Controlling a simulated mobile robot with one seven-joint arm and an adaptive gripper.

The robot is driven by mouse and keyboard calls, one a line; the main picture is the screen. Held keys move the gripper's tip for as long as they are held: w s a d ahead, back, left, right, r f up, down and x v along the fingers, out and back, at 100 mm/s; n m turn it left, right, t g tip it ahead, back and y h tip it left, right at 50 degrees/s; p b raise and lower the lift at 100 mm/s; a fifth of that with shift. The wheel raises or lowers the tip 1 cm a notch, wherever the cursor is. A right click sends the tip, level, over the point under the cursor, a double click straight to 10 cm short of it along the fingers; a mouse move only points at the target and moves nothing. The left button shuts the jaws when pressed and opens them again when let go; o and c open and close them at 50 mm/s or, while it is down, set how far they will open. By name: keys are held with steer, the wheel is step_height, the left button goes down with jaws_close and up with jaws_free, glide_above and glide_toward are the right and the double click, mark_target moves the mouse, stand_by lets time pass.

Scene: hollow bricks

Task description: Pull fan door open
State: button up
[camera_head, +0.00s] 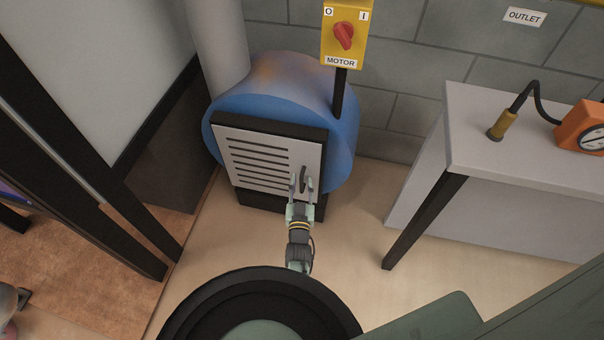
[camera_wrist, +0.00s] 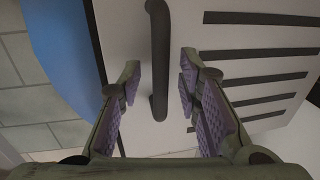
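The fan door (camera_head: 267,160) is a light grey slotted panel on the front of a blue fan housing (camera_head: 345,125). It looks shut, lying flat against its dark frame. Its dark bar handle (camera_head: 304,178) is upright near the door's right edge. In the wrist view the handle (camera_wrist: 158,60) runs between my gripper's fingers, and the slots lie to its right. My gripper (camera_head: 301,186) is open in front of the handle. In the wrist view my gripper (camera_wrist: 158,88) has a finger on each side of the handle, with gaps showing on both sides.
A yellow motor switch box (camera_head: 345,35) with a red knob stands on a post above the housing. A grey table (camera_head: 520,150) with an orange gauge (camera_head: 583,125) is at right. Dark posts stand at left. The floor (camera_head: 350,235) before the door is clear.

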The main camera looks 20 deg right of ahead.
steer(key=shift+w, duration=0.2)
jaws_close()
stand_by(0.3)
steer(key=shift+r, duration=0.1)
stand_by(0.4)
